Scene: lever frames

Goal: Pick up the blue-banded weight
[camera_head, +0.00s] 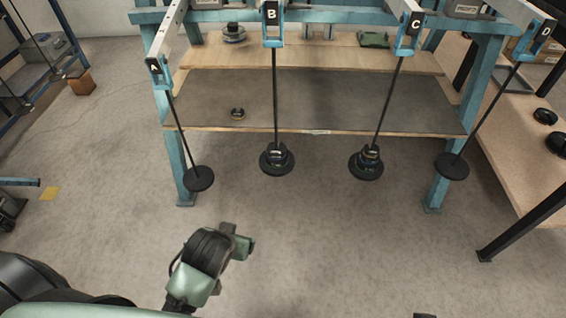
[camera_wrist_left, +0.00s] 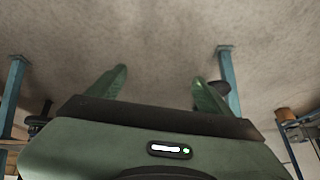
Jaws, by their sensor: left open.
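No blue band can be made out on any weight. A small dark weight (camera_head: 237,113) lies alone on the grey bench mat, with a brownish tint on its top. Small weights (camera_head: 277,158) are stacked on the plate of hanger B, and more weights (camera_head: 370,160) are stacked on the plate of hanger C. Their bands are too small to tell, with hints of green. My left gripper (camera_head: 240,244) is over the floor in front of the bench, well short of the weights. Its two green fingers (camera_wrist_left: 160,88) are apart and empty in the left wrist view.
Four-lettered lever arms hang rods in front of the bench (camera_head: 320,131); plate A (camera_head: 199,179) and plate D (camera_head: 452,166) look bare. A side table (camera_head: 520,150) at the right holds dark weights (camera_head: 545,117). The floor between my arm and the bench is clear.

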